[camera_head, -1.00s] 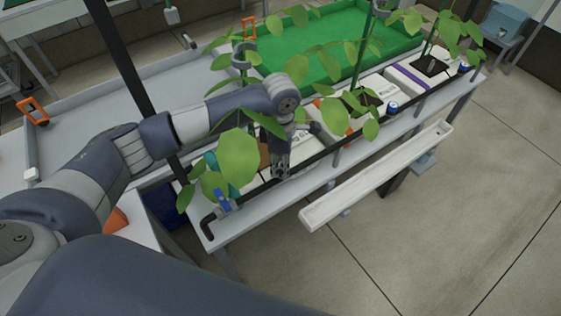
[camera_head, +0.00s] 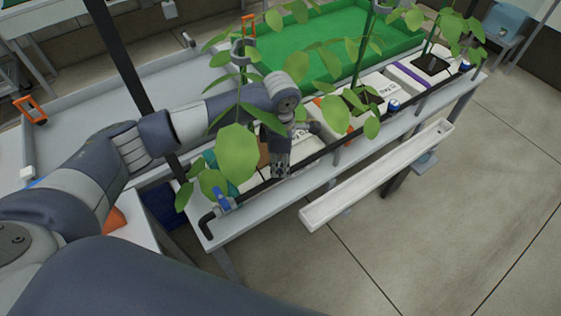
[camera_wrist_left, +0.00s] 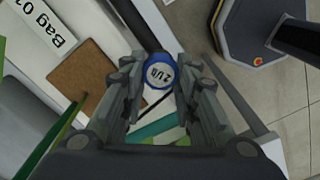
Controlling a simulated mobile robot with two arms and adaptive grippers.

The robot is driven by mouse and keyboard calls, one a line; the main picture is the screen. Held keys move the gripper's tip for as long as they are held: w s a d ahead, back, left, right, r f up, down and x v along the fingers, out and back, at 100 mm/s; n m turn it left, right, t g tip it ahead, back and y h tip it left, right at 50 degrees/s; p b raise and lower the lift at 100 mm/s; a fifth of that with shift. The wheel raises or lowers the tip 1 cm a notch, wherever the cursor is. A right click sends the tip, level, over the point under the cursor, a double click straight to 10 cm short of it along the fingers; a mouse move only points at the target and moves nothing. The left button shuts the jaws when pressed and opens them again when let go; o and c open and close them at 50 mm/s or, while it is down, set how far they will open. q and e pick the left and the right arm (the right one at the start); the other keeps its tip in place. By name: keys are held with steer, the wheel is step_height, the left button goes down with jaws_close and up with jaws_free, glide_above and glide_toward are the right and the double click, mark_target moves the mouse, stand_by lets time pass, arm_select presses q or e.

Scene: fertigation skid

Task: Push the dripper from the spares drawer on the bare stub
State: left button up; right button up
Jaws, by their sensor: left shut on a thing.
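My left gripper (camera_head: 281,172) is over the black pipe (camera_head: 314,158) along the front edge of the bench. In the left wrist view the gripper (camera_wrist_left: 160,88) is shut on the dripper (camera_wrist_left: 160,73), a round blue-rimmed cap with a white face marked in l/h. The dripper sits between the fingertips. In the head view the fingers hide it. The bare stub cannot be made out; the gripper and leaves cover that part of the pipe. My right gripper is not in view.
Other blue-and-white drippers (camera_head: 394,105) sit farther along the pipe. A blue valve handle (camera_head: 222,198) is at its near end. Leafy plants (camera_head: 237,153) stand close around my left arm. A white gutter (camera_head: 378,175) runs in front of the bench. A brown block (camera_wrist_left: 82,80) lies beside the gripper.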

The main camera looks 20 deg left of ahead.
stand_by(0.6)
arm_select(q)
steer(key=o, duration=0.6)
steer(key=shift+r, duration=0.1)
steer(key=shift+r+p, duration=1)
steer(key=shift+r, duration=1.15)
steer(key=o, duration=0.6)
steer(key=shift+c, duration=0.2)
